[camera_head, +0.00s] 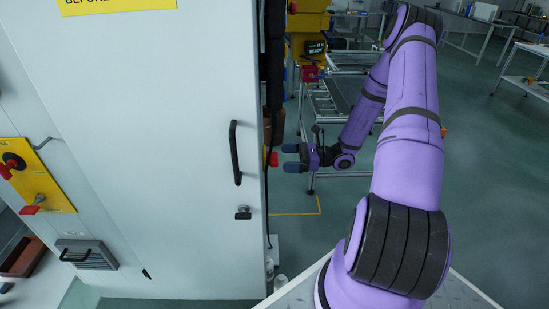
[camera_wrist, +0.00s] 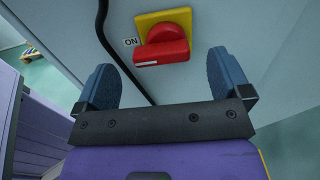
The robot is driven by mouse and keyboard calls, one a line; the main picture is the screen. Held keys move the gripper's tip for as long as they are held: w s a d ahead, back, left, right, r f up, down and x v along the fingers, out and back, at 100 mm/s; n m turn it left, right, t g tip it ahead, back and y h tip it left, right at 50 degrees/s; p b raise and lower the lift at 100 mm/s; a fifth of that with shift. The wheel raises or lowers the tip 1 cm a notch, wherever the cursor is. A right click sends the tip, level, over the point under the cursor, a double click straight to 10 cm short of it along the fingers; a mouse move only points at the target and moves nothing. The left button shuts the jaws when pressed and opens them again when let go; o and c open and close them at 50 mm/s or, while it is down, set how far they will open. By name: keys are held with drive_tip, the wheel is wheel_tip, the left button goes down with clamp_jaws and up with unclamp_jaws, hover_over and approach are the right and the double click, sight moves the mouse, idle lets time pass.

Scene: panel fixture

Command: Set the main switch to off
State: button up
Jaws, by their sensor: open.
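A switch with a red knob (camera_wrist: 162,50) sits on a yellow plate (camera_wrist: 150,18) on a pale grey panel face. Its red grip lies roughly level in the wrist view, and a small ON label (camera_wrist: 131,41) is at its left. In the head view only a bit of the red knob (camera_head: 272,159) shows past the cabinet edge. My gripper (camera_head: 291,158) is just right of it, pointing at it. In the wrist view my gripper (camera_wrist: 163,72) is open, its two blue fingers on either side of the knob, with nothing between them that I can see gripped.
A large grey cabinet door with a black handle (camera_head: 236,152) fills the left. A yellow panel (camera_head: 48,188) with other controls is at far left. A black cable (camera_wrist: 104,30) runs beside the switch.

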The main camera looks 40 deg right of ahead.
sight(275, 157)
drive_tip(key=shift+x, duration=2.3)
drive_tip(key=c, duration=0.9)
